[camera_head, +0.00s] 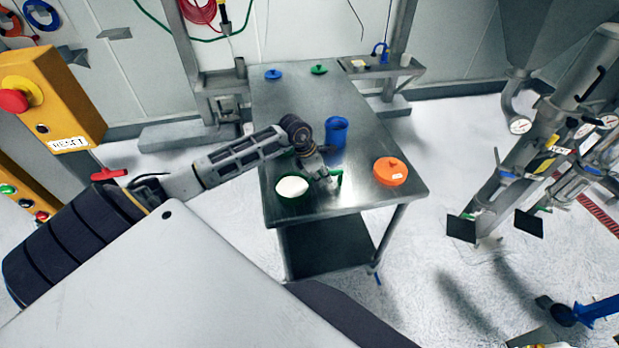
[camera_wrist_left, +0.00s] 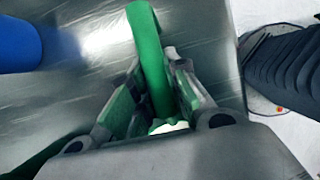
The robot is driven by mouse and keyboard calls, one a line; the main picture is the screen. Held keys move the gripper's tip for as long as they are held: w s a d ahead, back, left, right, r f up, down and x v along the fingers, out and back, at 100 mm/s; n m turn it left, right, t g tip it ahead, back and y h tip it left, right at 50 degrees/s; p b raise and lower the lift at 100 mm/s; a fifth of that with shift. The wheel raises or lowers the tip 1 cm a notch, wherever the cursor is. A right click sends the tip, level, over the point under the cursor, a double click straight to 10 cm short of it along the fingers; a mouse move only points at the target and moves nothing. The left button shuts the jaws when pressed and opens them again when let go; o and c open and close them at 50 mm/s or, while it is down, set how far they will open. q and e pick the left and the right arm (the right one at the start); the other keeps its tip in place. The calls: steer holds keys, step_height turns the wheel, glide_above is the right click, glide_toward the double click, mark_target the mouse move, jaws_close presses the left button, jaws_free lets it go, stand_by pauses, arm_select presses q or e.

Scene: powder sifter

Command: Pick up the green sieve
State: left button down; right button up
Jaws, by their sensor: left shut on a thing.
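The green sieve (camera_head: 281,198) is at the near end of the steel table, with a green rim around a pale, whitish inside. Its green handle (camera_wrist_left: 146,40) runs between the fingers of my left gripper (camera_wrist_left: 155,95) in the left wrist view. In the head view, my left gripper (camera_head: 332,174) is over the table, just right of the pale part, shut on the handle. I cannot tell whether the sieve touches the table. The fingers hide part of the handle. My right gripper is not in view.
Small blue (camera_head: 273,74) and green (camera_head: 319,69) lids lie at the far end. The table's middle is mostly clear.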

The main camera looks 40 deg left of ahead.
arm_select(q)
steer(key=shift+r, duration=0.15)
step_height(320, 180, up, 8)
steer(key=shift+f+b, duration=0.1)
steer(key=shift+b, duration=0.75)
steer(key=shift+r, duration=1)
stand_by(1.0)
steer(key=shift+d+f, duration=0.1)
steer(key=shift+d, duration=0.05)
